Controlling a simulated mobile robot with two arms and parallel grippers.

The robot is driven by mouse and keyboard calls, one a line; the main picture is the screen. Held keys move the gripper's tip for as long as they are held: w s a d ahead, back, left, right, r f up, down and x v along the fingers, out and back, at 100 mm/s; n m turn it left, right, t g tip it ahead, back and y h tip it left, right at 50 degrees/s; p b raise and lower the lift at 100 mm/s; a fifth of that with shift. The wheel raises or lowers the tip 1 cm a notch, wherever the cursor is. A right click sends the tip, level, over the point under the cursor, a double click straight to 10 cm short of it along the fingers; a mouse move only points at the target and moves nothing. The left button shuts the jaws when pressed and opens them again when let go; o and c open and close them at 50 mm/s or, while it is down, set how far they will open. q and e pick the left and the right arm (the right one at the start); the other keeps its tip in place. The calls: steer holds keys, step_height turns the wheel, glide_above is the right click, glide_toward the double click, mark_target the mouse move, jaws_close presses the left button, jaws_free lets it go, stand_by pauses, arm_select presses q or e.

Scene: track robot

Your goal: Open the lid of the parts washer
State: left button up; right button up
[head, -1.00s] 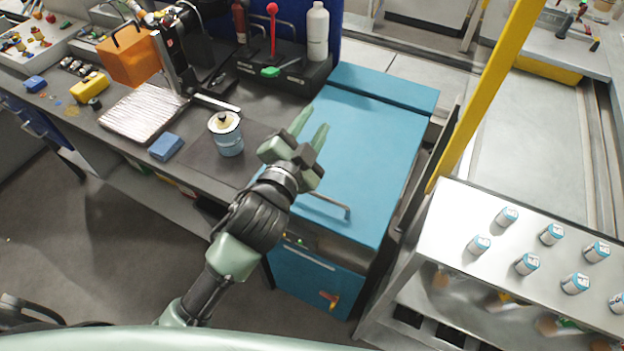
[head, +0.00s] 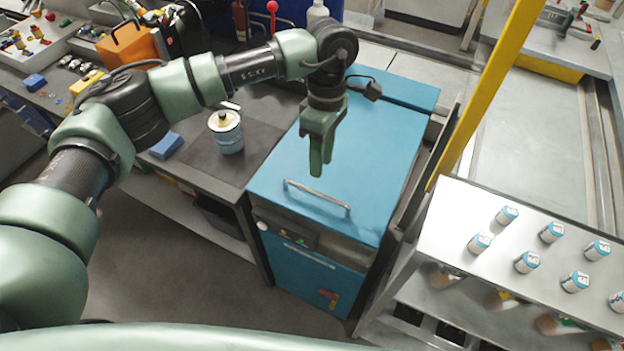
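The parts washer is a blue cabinet with a flat blue lid (head: 365,180) on top. The lid lies shut, with a metal bar handle (head: 317,197) near its front edge. The washer's front (head: 300,275) carries a second, slim handle and a small red and orange mark. My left gripper (head: 322,168) points down over the lid, behind the handle and apart from it. Its two fingers show as separate, seen obliquely, with nothing between them. My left arm hides part of the bench and the lid's back left. My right gripper is not in view.
A blue and white can (head: 226,132) and a blue block (head: 166,146) stand on the bench (head: 200,172) left of the washer. A white shelf (head: 450,210) with several small cans and a yellow post (head: 485,90) stand at the right.

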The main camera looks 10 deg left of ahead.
mark_target(311, 189)
arm_select(q)
steer(key=shift+y, duration=0.3)
steer(key=p+x, duration=0.1)
steer(key=x, duration=0.2)
steer(key=a+p+x, duration=0.1)
steer(key=p+x, duration=0.1)
steer(key=x, duration=0.1)
steer(key=shift+w+a+r, duration=0.1)
steer(key=shift+w+a, duration=0.05)
steer(key=shift+a, duration=0.05)
steer(key=shift+x, duration=0.8)
jaws_close()
steer(key=shift+d, duration=0.1)
